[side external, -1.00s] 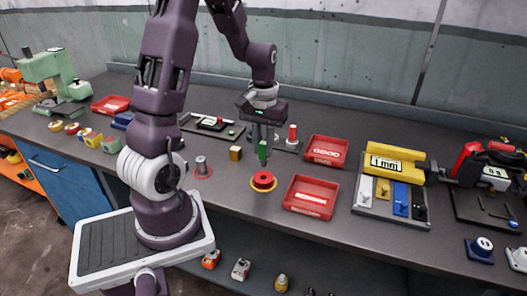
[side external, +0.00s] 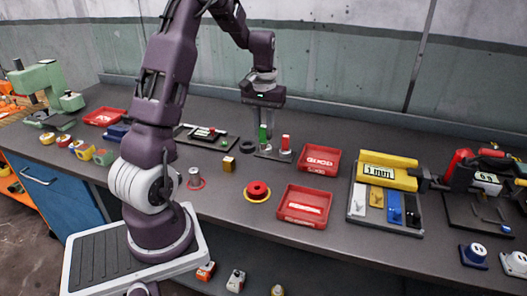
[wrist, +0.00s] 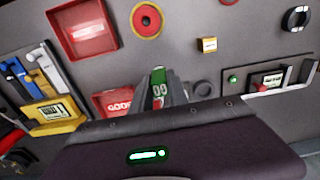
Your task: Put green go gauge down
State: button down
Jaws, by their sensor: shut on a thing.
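The green go gauge (side external: 263,133) is a small upright block held between the fingers of my gripper (side external: 267,128). In the wrist view the gauge (wrist: 159,88) shows its green top and pale marked face between the fingertips. My gripper is shut on it, over a small dark gauge stand (side external: 272,153) at the back of the bench. A red gauge (side external: 286,143) stands upright on that stand just to the right. I cannot tell whether the green gauge touches the stand.
A red GOOD tray (side external: 320,160) lies right of the stand, with another red tray (side external: 305,207) nearer the front. A red button (side external: 257,191) and a brass cube (side external: 228,164) lie in front. A dark ring (side external: 247,146) lies left of the stand.

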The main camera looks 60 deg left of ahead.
jog(key=w+a, duration=0.6)
jog(key=a, duration=0.5)
notch_tip(320, 180, down, 9)
jog(key=shift+d+f, duration=0.1)
jog(key=shift+f, duration=0.1)
jog(key=c, duration=1.3)
grip_release()
